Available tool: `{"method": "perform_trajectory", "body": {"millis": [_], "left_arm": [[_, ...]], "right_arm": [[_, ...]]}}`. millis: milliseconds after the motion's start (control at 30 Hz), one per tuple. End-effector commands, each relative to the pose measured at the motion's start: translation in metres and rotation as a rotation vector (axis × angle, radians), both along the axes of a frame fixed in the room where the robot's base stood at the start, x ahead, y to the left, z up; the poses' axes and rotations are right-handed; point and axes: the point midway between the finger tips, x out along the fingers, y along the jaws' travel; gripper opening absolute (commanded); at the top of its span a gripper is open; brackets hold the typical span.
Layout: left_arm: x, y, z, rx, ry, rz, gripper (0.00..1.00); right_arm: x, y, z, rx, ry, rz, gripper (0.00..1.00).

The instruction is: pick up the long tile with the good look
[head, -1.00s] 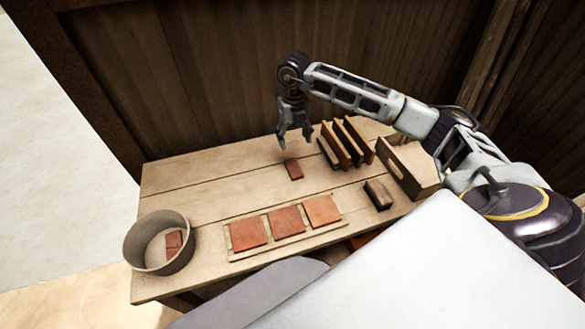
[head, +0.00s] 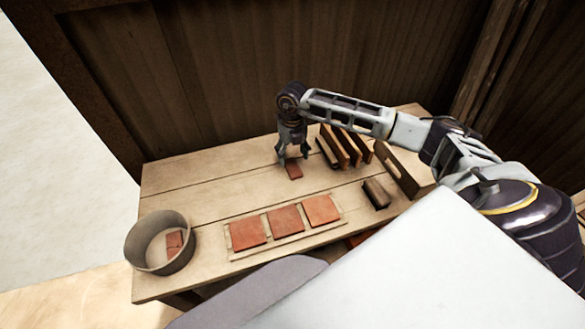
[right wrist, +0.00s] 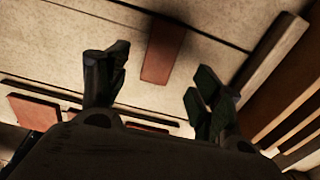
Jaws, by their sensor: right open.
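A long red-brown tile (head: 294,172) lies flat on the wooden table, left of the wooden rack. My right gripper (head: 293,160) is open and points down close above this tile, with its fingers on either side of it in the head view. In the right wrist view, the tile (right wrist: 163,52) shows between and beyond the two open fingers (right wrist: 160,88), not touching them. Its far end is in shadow. I cannot make out its surface look in detail. My left gripper is not in view.
A board (head: 337,223) with three square red tiles lies at the front. A round bin (head: 142,238) at the left holds red pieces. A slotted wooden rack (head: 349,146), a dark block (head: 376,194) and a wooden box (head: 407,172) stand at the right. The table's back left is clear.

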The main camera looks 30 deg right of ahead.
Motion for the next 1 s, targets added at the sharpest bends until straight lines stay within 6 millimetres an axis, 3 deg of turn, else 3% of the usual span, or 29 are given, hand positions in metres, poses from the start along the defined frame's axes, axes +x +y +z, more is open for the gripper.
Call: {"method": "perform_trajectory", "body": {"millis": [567, 1000], "left_arm": [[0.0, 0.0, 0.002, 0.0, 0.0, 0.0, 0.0], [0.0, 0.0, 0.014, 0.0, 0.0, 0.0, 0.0]], "right_arm": [[0.0, 0.0, -0.011, 0.0, 0.0, 0.0, 0.66], [-0.002, 0.0, -0.053, 0.0, 0.002, -0.001, 0.66]]}}
